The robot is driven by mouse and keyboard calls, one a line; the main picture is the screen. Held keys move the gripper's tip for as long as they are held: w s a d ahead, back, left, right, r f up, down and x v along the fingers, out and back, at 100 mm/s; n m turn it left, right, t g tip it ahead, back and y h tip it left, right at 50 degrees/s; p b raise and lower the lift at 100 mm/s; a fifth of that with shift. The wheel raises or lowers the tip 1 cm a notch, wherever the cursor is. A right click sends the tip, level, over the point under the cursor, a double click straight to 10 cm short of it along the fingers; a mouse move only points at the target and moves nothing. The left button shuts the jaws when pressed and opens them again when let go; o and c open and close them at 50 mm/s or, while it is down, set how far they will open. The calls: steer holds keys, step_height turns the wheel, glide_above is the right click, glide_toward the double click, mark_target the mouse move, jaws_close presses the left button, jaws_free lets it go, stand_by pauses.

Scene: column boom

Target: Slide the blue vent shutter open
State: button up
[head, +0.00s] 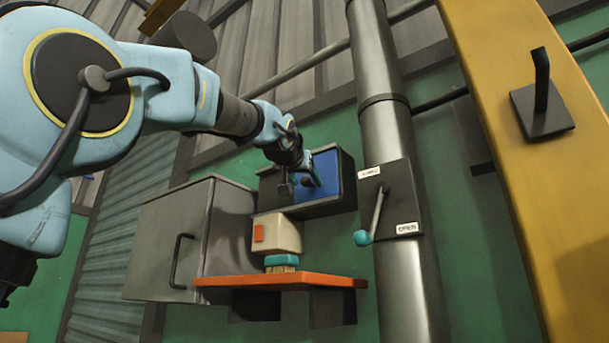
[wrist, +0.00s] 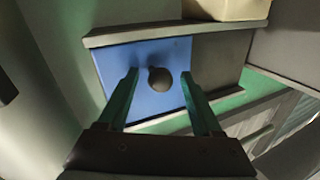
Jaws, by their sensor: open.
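The blue vent shutter (head: 326,176) sits in a dark framed box on the green wall in the head view. In the wrist view the blue shutter (wrist: 125,68) fills the left part of its frame, with a dark grey panel on the right. A dark round knob (wrist: 160,80) stands out from the shutter. My gripper (wrist: 160,77) is open, with one green finger on each side of the knob. I cannot tell whether the fingers touch it. In the head view my gripper (head: 300,183) is at the shutter's front and partly hides it.
A grey cabinet (head: 165,240) with a handle stands left of the vent. Below are a beige box (head: 277,235) with an orange switch and an orange shelf (head: 325,282). A metal pipe (head: 405,285) with a teal-tipped lever (head: 376,215) stands right.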

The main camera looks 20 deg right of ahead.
jaws_close()
stand_by(0.5)
stand_by(0.9)
